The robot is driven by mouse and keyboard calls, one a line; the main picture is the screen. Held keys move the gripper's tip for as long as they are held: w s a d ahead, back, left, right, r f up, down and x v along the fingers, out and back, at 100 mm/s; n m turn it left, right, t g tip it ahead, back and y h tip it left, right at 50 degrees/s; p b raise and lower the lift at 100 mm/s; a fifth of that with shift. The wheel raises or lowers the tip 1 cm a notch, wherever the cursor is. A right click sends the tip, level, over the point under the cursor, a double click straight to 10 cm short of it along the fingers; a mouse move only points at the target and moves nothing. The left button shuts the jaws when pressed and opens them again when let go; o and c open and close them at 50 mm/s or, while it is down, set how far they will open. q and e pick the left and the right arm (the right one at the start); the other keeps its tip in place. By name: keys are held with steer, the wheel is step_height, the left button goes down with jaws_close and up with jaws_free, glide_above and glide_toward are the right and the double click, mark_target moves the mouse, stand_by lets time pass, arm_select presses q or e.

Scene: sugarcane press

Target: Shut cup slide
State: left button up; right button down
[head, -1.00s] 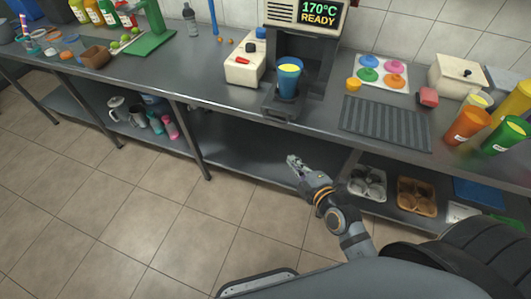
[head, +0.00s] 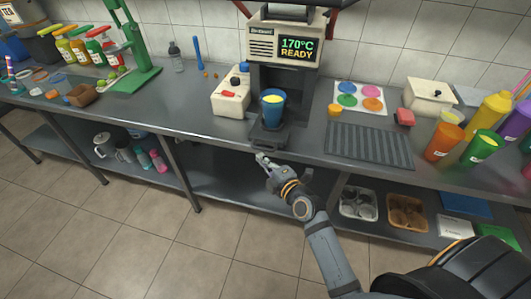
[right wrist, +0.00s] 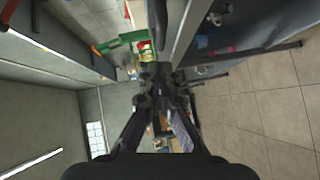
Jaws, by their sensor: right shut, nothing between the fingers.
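The machine (head: 285,45) at the back middle of the counter has a display reading 170°C READY. A slide (head: 268,137) sticks out from its base toward the counter's front edge. A blue cup (head: 272,110) with pale yellow contents stands upright on the slide. My right gripper (head: 261,158) is shut and empty, in front of and just below the slide's front end, apart from it as far as I can tell. In the right wrist view the closed fingers (right wrist: 156,75) show with nothing between them. My left gripper is not in view.
A cream box with a red switch (head: 231,96) stands left of the machine. A ribbed grey mat (head: 368,146) and a tray of coloured lids (head: 360,97) lie to the right. A lower shelf (head: 235,180) runs beneath the counter.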

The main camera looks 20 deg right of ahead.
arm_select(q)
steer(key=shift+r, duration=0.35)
arm_select(e)
steer(key=shift+w+d+f, duration=0.25)
steer(key=shift+w+d, duration=0.45)
steer(key=shift+w, duration=0.25)
